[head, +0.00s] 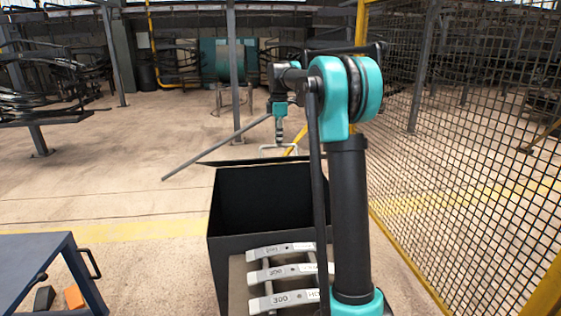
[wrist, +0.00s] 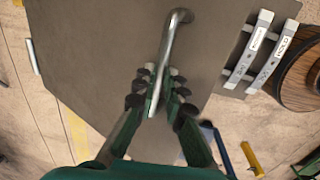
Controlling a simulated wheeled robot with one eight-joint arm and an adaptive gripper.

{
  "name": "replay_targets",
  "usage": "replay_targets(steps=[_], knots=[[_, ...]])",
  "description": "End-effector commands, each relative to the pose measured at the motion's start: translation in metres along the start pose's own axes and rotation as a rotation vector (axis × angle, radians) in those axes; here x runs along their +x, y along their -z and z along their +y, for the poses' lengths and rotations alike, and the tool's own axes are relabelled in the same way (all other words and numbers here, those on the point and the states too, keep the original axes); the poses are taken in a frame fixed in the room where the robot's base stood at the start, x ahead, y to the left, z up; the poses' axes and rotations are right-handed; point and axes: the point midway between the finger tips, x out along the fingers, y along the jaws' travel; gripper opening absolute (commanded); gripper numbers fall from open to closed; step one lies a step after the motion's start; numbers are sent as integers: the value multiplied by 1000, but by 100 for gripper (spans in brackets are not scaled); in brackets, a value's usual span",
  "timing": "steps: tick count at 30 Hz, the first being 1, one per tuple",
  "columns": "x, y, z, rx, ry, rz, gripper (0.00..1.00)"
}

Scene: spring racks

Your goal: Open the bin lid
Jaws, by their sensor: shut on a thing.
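The bin (head: 213,208) is a black box in the middle of the head view, with its dark inside showing. Its lid (head: 222,162) shows as a thin dark edge-on strip above the opening, raised clear of the front rim. In the wrist view the lid is a broad grey-brown panel (wrist: 100,50) with a bent metal handle (wrist: 172,45). My gripper (wrist: 158,92) is shut on the lower part of this handle. In the head view my gripper (head: 279,140) is just above the lid, at the pale handle. My arm hides the bin's right side.
Labelled metal bars (head: 280,273) lie on the bin's near part. A dark blue table (head: 35,255) stands at lower left. A yellow-framed mesh fence (head: 470,150) runs along the right. A thin grey bar (head: 215,150) slants left of my gripper. The floor at left is open.

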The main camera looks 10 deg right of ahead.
Motion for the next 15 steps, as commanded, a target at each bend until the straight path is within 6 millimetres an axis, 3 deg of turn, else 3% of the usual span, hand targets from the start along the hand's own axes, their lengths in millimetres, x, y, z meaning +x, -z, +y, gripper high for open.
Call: replay_targets(steps=[1, 3, 15], knots=[[-6, 0, 14, 0, -15, 0, 0], [-18, 0, 24, 0, -15, 0, 0], [-62, 0, 69, 0, -16, 0, 0]])
